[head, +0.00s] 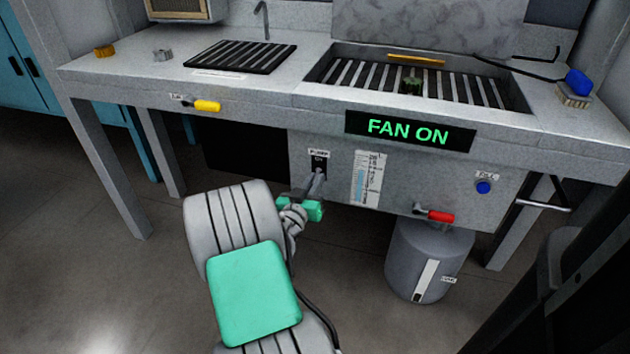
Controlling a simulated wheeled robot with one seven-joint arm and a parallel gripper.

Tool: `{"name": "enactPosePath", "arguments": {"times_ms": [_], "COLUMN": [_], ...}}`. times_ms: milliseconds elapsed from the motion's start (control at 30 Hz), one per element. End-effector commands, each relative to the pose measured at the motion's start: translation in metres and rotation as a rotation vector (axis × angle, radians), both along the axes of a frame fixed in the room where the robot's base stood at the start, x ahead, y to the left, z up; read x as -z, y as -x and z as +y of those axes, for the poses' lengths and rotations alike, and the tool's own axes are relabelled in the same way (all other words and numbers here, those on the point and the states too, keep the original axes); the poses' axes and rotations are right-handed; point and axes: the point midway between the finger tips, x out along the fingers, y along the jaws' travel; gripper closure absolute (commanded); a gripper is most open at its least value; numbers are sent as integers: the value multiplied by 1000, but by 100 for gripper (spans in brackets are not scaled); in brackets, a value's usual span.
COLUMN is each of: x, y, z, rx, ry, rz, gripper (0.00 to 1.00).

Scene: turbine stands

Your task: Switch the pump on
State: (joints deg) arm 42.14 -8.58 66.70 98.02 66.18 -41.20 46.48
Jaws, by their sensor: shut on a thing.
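My gripper (317,182) reaches up to the lower part of this plate from below. Its fingers are shut on the switch's lever, which is mostly hidden between them. Whether the lever is up or down is too small to tell. My grey and green arm comes from the bottom of the view.
A gauge strip (368,178) is just right of the switch. A red-handled valve (438,216) sits above a grey canister (428,262). A blue button (484,187) is further right. A yellow-handled valve (207,105) is at left. A display (409,131) reads "FAN ON".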

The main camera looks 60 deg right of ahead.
Motion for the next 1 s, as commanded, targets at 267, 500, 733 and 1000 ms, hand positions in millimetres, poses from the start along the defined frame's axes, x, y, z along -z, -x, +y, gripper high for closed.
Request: {"name": "enactPosePath", "arguments": {"times_ms": [267, 500, 733, 1000], "x": [-16, -28, -33, -33], "y": [1, 2, 2, 1], "z": [1, 3, 3, 1], "rx": [2, 3, 2, 2], "ry": [-108, -295, -496, -693], "rz": [18, 46, 77, 109], "gripper": [100, 100, 100, 100]}}
